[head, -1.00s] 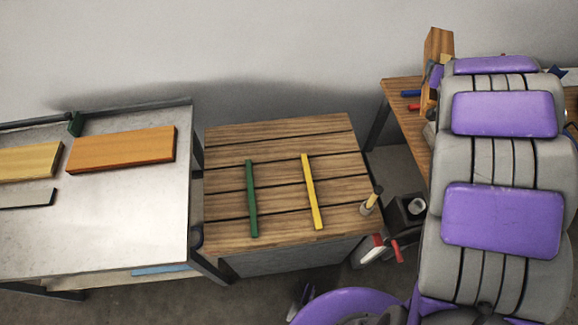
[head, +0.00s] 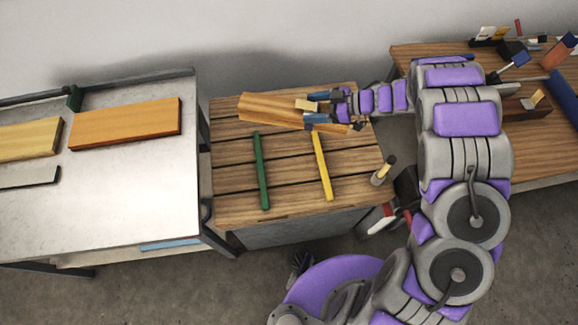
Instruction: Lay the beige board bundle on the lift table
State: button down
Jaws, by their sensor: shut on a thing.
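The beige board bundle (head: 268,108) shows as a tan, wood-grained slab in the head view. It lies lengthwise from left to right across the back part of the slatted wooden lift table (head: 230,190). My gripper (head: 314,109) is shut on its right half, with blue-grey fingers on either side of a small pale block on top. The fingers hide part of the bundle. I cannot tell whether its underside touches the slats or hangs just above them. A green strip (head: 262,170) and a yellow strip (head: 322,166) lie on the table in front of the bundle.
A metal-topped conveyor table (head: 120,200) stands at the left, holding an orange board (head: 125,124) and a pale yellow board (head: 30,140). A brush (head: 383,170) stands at the lift table's right edge. A cluttered wooden workbench (head: 440,58) is at the right.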

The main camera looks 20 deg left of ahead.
jog(key=s+d+f+n+g+h, duration=0.1)
jog(key=s+d+f+n+g, duration=0.25)
jog(key=s, duration=0.45)
jog(key=shift+n+g+h, duration=0.3)
jog(key=shift+n+g, duration=0.05)
jog(key=shift+g, duration=0.1)
jog(key=f, duration=0.3)
jog(key=f+b, duration=0.1)
jog(key=f, duration=0.2)
jog(key=f+b, duration=0.1)
jog(key=f, duration=0.2)
jog(key=shift+s+a+f, duration=0.2)
jog(key=shift+s+f, duration=0.1)
jog(key=shift+s, duration=0.1)
jog(key=shift+a+f, duration=0.1)
jog(key=shift+a, duration=0.4)
jog(key=shift+c, duration=2.4)
grip_release()
jog(key=shift+f, duration=0.1)
jog(key=o, duration=0.5)
jog(key=shift+d, duration=0.5)
jog(key=shift+a, duration=0.1)
